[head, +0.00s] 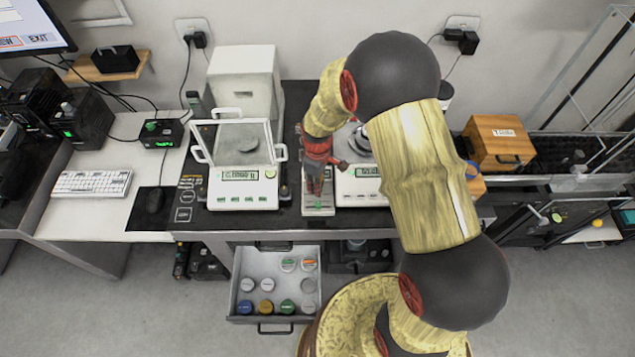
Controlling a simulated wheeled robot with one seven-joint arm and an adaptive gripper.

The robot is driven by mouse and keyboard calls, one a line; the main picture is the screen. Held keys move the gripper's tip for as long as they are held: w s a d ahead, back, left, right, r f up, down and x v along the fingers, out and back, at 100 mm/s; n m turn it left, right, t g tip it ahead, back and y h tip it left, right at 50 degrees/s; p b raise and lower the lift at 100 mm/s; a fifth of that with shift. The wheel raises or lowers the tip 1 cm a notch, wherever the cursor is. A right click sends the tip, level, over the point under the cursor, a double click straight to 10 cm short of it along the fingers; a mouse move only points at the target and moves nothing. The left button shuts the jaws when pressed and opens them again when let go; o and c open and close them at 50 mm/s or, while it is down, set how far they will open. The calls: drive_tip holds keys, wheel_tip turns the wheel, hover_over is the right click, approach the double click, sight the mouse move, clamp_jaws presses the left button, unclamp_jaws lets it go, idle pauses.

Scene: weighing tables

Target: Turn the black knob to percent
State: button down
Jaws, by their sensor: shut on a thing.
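My gripper (317,190) points down at a narrow light-grey device (318,211) that stands between two scales on the black tabletop. Its fingers are shut on a small dark part at the top of this device, which I take to be the black knob. The fingers hide most of it, so its pointer and the percent mark cannot be made out. The device's front strip shows some small green and red marks, too small to read.
A scale with an open glass shield (240,203) stands close on the left. Another scale (359,199) stands close on the right, partly behind my arm. Below, an open drawer (241,308) holds several jars. A wooden box (497,135) is at the right.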

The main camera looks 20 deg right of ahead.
drive_tip(key=m+p, duration=0.1)
drive_tip(key=m, duration=0.3)
drive_tip(key=shift+m, duration=0.3)
drive_tip(key=m, duration=0.3)
drive_tip(key=shift+m+p, duration=0.3)
drive_tip(key=shift+m, duration=0.1)
drive_tip(key=m, duration=0.4)
drive_tip(key=shift+p, duration=0.3)
drive_tip(key=shift+m, duration=2.1)
drive_tip(key=c, duration=1.6)
unclamp_jaws()
drive_tip(key=shift+o, duration=0.3)
drive_tip(key=shift+r, duration=0.1)
